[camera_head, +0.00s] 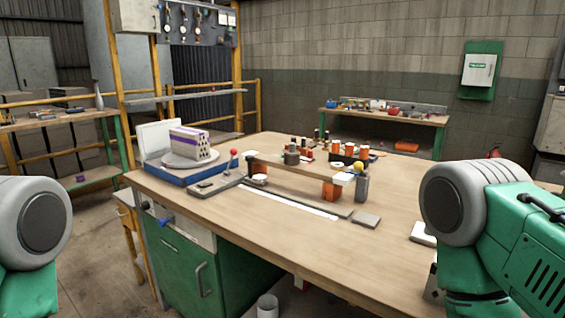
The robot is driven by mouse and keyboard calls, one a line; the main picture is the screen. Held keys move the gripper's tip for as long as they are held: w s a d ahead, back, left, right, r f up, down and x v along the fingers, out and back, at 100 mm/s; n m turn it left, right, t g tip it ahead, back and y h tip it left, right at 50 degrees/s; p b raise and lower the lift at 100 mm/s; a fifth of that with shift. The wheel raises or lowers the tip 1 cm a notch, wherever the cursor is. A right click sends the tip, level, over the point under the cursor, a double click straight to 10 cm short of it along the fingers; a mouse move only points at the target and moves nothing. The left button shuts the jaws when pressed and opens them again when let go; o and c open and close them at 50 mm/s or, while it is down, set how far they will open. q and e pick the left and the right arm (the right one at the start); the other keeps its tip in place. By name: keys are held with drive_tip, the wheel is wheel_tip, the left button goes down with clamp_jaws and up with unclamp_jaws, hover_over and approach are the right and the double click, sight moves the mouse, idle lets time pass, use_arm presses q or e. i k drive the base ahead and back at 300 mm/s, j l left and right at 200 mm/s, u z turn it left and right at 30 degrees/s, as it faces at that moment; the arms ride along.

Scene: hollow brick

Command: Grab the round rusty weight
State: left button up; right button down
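A small dark brown round weight (291,158) sits on a raised wooden plank (318,170) near the middle of the workbench (230,220). It looks like a short cylinder, and its rust is too small to make out clearly. My left and right grippers are both outside the view. Only grey and green links of my arms show, at the left edge and at the right, apart from the weight.
A hollow brick (190,143) stands on a round plate over a blue base at the bench's left. A lever with a red knob (233,152), several orange-and-black containers and a grey cylinder (362,188) surround the plank. The bench's front is mostly clear.

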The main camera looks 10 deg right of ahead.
sight(291, 157)
drive_tip(key=i+j, duration=0.4)
drive_tip(key=j, duration=0.25)
drive_tip(key=i+j+z, duration=0.2)
drive_tip(key=j+z, duration=0.15)
drive_tip(key=i+j+z, duration=0.15)
drive_tip(key=j+z, duration=0.15)
drive_tip(key=i+j+z, duration=0.1)
drive_tip(key=j+z, duration=0.25)
drive_tip(key=j, duration=0.15)
